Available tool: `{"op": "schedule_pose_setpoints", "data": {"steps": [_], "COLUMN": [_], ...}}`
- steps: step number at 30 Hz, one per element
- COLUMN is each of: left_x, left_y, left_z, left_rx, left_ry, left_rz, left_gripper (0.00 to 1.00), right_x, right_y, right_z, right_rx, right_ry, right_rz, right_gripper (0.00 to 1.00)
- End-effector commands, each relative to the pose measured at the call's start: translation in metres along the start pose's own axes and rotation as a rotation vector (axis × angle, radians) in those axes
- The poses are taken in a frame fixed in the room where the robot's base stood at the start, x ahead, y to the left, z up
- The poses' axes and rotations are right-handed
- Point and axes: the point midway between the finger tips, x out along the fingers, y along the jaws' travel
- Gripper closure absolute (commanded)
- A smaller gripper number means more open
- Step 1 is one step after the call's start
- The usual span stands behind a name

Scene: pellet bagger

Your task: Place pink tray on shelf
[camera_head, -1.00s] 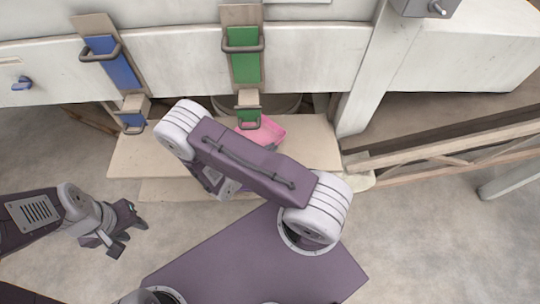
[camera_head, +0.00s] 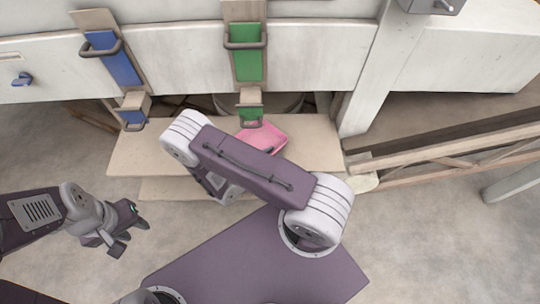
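The pink tray (camera_head: 267,136) lies on the pale wooden shelf (camera_head: 315,145), below the green chute (camera_head: 248,66). Its near left part is hidden behind my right arm. My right arm reaches across the middle of the view, and its gripper is hidden under its own links, so I cannot see whether it touches the tray. My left gripper (camera_head: 130,241) is at the lower left, over the floor, away from the shelf. Its fingers look spread apart, with nothing between them.
A blue chute (camera_head: 115,62) with handles hangs left of the green one on the white machine (camera_head: 180,56). A wooden rail (camera_head: 450,150) runs off to the right of the shelf. A white post (camera_head: 360,85) stands at the shelf's right end. Floor at the lower right is clear.

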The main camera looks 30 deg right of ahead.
Motion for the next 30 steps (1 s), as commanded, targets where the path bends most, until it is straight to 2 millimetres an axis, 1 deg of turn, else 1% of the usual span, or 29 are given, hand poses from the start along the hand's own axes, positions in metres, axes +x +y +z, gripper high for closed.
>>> {"op": "schedule_pose_setpoints", "data": {"steps": [2, 5, 12, 15, 18, 22, 27, 29, 30], "left_x": [-0.003, -0.005, -0.013, -0.015, -0.016, -0.017, -0.017, -0.017, -0.017], "left_y": [0.000, 0.000, 0.000, 0.000, 0.000, 0.000, 0.000, 0.000, 0.000], "left_z": [0.000, -0.001, -0.001, -0.002, -0.002, -0.002, -0.002, -0.002, -0.002], "left_rx": [0.000, 0.000, 0.000, 0.000, 0.000, 0.000, 0.000, 0.000, 0.000], "left_ry": [0.000, 0.000, 0.000, 0.000, 0.000, 0.000, 0.000, 0.000, 0.000], "left_rz": [0.000, 0.000, 0.000, 0.000, 0.000, 0.000, 0.000, 0.000, 0.000], "left_gripper": [0.64, 0.64, 0.64, 0.64, 0.64, 0.64, 0.64, 0.64, 0.64], "right_x": [-0.004, -0.018, -0.073, -0.093, -0.108, -0.119, -0.121, -0.120, -0.120], "right_y": [-0.001, -0.002, -0.002, -0.002, -0.002, -0.001, 0.000, 0.004, 0.008], "right_z": [-0.003, -0.003, -0.003, -0.003, -0.003, -0.002, -0.003, -0.009, -0.015], "right_rx": [0.000, 0.001, 0.001, 0.001, 0.001, 0.001, 0.024, 0.134, 0.278], "right_ry": [-0.001, -0.001, -0.003, -0.002, -0.001, -0.001, -0.004, -0.018, -0.032], "right_rz": [-0.002, -0.005, -0.007, -0.005, -0.003, -0.001, 0.011, 0.061, 0.125], "right_gripper": [0.74, 0.74, 0.74, 0.74, 0.74, 0.74, 0.74, 0.74, 0.74]}}
